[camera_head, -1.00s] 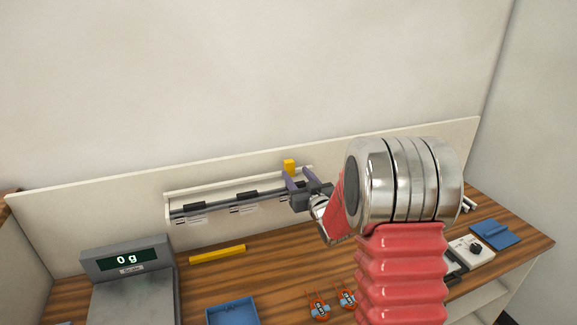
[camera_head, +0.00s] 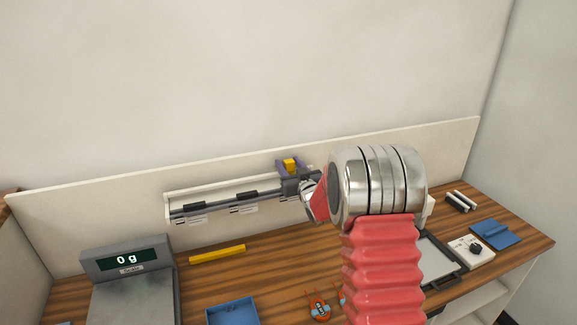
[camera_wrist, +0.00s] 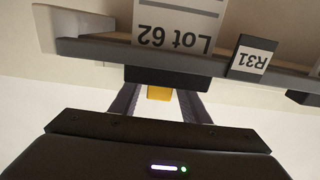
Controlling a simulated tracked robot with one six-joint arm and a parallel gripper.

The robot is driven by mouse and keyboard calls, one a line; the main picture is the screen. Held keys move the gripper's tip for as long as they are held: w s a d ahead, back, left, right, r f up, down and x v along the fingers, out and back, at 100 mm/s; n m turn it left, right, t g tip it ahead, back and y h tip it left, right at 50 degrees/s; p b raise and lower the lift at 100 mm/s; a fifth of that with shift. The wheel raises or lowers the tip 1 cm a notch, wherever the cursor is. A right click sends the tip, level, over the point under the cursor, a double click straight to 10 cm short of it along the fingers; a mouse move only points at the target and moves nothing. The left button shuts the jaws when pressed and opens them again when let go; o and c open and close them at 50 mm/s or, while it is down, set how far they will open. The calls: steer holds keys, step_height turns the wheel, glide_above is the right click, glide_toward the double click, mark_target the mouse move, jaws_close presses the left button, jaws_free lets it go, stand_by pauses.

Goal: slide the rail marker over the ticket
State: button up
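The rail marker appears as a yellow block (camera_head: 289,166) above the right end of the grey rail (camera_head: 225,204). In the wrist view its yellow part (camera_wrist: 160,92) shows beside a dark block (camera_wrist: 168,76); whether they are joined is unclear. My gripper (camera_head: 290,167) has its purple fingers on both sides of the yellow block. In the wrist view the fingers (camera_wrist: 160,98) stand apart with narrow gaps beside it; contact is not visible. A white ticket reading "Lot 62" (camera_wrist: 178,22) shows upside down at the rail, near the dark block.
A small "R31" tag (camera_wrist: 250,58) is on the rail. Dark pieces with white labels (camera_head: 243,209) sit further left. A backboard (camera_head: 90,210) stands behind. A scale (camera_head: 128,262), yellow bar (camera_head: 217,254) and blue tray (camera_head: 232,311) are on the bench.

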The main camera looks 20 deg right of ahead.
jaws_close()
stand_by(0.3)
